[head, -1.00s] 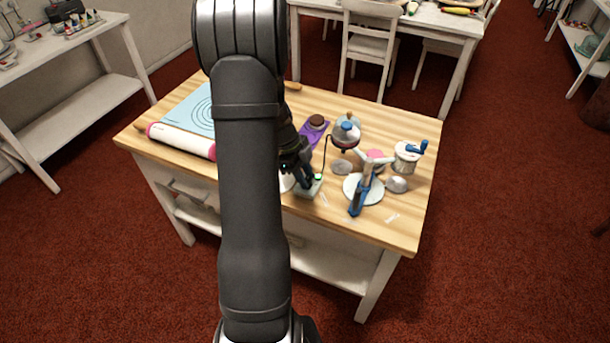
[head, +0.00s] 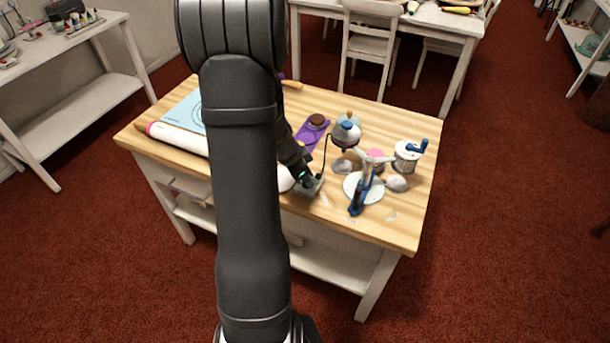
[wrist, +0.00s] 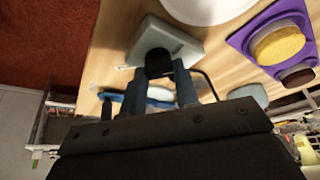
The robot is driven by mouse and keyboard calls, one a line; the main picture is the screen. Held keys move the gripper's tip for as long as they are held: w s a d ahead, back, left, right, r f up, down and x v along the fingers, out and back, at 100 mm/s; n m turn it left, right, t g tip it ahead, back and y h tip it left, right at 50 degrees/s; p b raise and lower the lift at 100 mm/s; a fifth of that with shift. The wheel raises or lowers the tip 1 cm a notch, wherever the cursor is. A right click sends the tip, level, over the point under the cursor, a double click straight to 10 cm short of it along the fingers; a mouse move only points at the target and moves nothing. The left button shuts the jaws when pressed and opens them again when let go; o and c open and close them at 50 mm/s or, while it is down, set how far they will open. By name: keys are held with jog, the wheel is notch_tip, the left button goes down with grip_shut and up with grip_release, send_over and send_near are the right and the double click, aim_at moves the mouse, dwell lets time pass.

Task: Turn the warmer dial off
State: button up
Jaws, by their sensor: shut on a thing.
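The warmer's control box (wrist: 185,45) is a small pale grey block near the front edge of the table; it also shows in the head view (head: 311,190). Its dial (wrist: 157,57) is a dark round knob on top. My gripper (wrist: 160,72) is shut on the dial, with one finger on each side; in the head view my gripper (head: 304,176) is over the box and hides the dial. A dark cable (head: 326,155) runs from the box. The dial's marking cannot be read.
A white turntable (head: 285,180) stands close left of the box. On the right are a white disc (head: 352,193) with a blue-handled stand, a blue-topped dome (head: 346,133) and a crank-handled pot (head: 406,156). A purple mat (head: 310,137) lies behind.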

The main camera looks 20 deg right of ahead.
jog(key=shift+s+n+t, duration=0.1)
jog(key=shift+n+t, duration=0.4)
jog(key=shift+n, duration=0.6)
jog(key=o, duration=1)
jog(key=v, duration=1.7)
jog(key=shift+d+r, duration=0.1)
jog(key=shift+r, duration=0.15)
jog(key=shift+f, duration=0.1)
jog(key=x, duration=1.7)
jog(key=shift+f, duration=0.15)
